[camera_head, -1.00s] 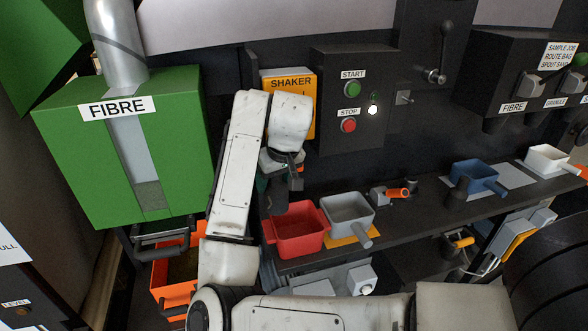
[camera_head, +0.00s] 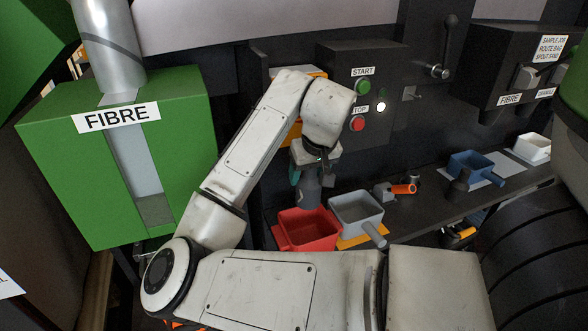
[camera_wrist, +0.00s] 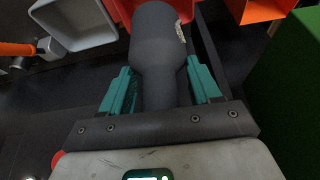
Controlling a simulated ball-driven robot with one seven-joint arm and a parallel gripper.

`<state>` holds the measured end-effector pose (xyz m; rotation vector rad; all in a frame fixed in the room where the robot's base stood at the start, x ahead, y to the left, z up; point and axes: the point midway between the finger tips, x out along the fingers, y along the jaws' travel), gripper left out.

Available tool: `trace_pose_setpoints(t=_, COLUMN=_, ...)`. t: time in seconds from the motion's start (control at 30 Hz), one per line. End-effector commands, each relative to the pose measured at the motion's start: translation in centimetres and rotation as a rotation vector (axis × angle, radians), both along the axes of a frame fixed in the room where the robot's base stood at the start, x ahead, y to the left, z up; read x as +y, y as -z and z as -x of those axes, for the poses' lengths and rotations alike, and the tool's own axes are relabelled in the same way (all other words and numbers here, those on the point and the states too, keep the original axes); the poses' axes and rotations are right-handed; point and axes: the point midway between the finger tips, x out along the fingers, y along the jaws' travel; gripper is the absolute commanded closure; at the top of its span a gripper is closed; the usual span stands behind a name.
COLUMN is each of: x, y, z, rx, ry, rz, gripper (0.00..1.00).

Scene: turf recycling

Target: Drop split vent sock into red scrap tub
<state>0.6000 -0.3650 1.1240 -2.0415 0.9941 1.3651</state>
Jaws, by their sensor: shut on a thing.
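The split vent sock is a dark grey tube with a wide end and a narrower neck. In the wrist view the sock (camera_wrist: 157,48) runs out between the teal fingers of my gripper (camera_wrist: 161,88), which are shut on its neck. A pale patch shows on its side; I cannot make out the split. In the head view the sock (camera_head: 307,192) hangs from my gripper (camera_head: 307,172), its lower end in front of the back rim of the red scrap tub (camera_head: 308,232). The red tub also shows behind the sock in the wrist view (camera_wrist: 185,8).
A grey scoop-like tub (camera_head: 357,212) stands right of the red tub on the dark shelf. Further right are an orange-handled tool (camera_head: 402,189), a blue tub (camera_head: 470,165) and a white tub (camera_head: 533,148). The green FIBRE box (camera_head: 60,160) stands left; the control box (camera_head: 345,85) is behind.

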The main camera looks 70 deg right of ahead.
Motion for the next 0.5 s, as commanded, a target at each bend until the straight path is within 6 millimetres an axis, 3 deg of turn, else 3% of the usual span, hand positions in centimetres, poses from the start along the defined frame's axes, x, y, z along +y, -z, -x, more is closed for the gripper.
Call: trace_pose_setpoints(t=0.5, x=0.09, y=-0.12, z=0.81, rx=0.004, ry=0.009, rz=0.002, gripper=0.70)
